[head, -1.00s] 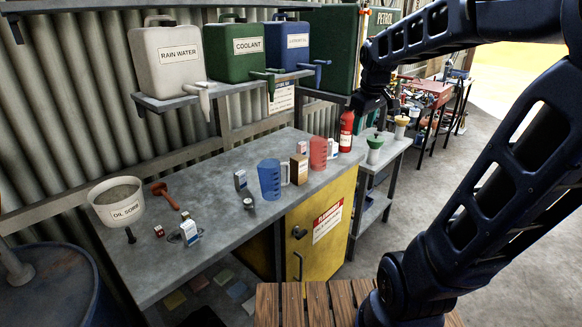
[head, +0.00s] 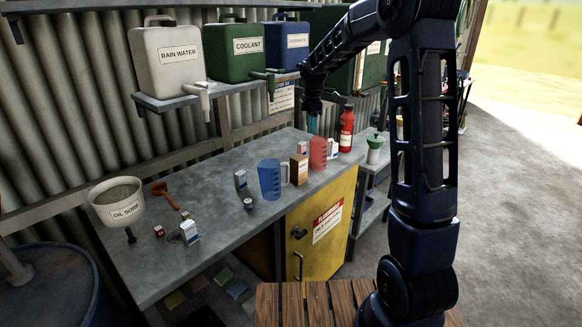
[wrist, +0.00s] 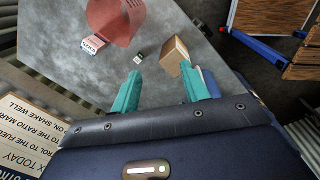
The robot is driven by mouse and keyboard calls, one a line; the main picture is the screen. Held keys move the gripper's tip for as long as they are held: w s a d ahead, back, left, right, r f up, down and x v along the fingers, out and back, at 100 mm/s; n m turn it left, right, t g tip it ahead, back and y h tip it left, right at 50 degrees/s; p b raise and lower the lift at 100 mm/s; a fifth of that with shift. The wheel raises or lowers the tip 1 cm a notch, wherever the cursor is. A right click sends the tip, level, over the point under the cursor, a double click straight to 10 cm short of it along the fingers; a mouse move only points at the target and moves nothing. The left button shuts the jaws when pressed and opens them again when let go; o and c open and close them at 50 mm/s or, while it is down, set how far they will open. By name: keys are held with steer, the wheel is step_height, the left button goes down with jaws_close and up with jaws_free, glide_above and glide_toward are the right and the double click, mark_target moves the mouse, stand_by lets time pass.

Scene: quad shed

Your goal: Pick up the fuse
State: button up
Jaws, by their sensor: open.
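My gripper (head: 312,122) is over the far right part of the grey bench (head: 222,225), beside the red measuring jug (head: 318,153). In the wrist view, my gripper (wrist: 160,72) has its two teal fingers apart with nothing between them. A very small dark green and white item (wrist: 138,57) lies on the bench just beyond the left fingertip. It may be the fuse, but its label is too small to read. A brown box (wrist: 175,52) stands close to the right fingertip. Another small item, a red box (head: 159,231), lies at the bench's left.
A small white labelled box (wrist: 93,43) stands near the jug. A blue jug (head: 270,180) stands at the bench's front edge and a red bottle (head: 346,130) at its right end. The shelf above holds the coolant can (head: 236,52).

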steer(key=w+a+f+n+g, duration=0.1)
steer(key=w+a+f+n, duration=0.25)
steer(key=w+f, duration=0.2)
steer(key=w+a+f+n, duration=0.3)
steer(key=w+a+f, duration=0.1)
steer(key=f, duration=0.3)
steer(key=shift+m, duration=0.25)
steer(key=shift+f, duration=5.1)
jaws_close()
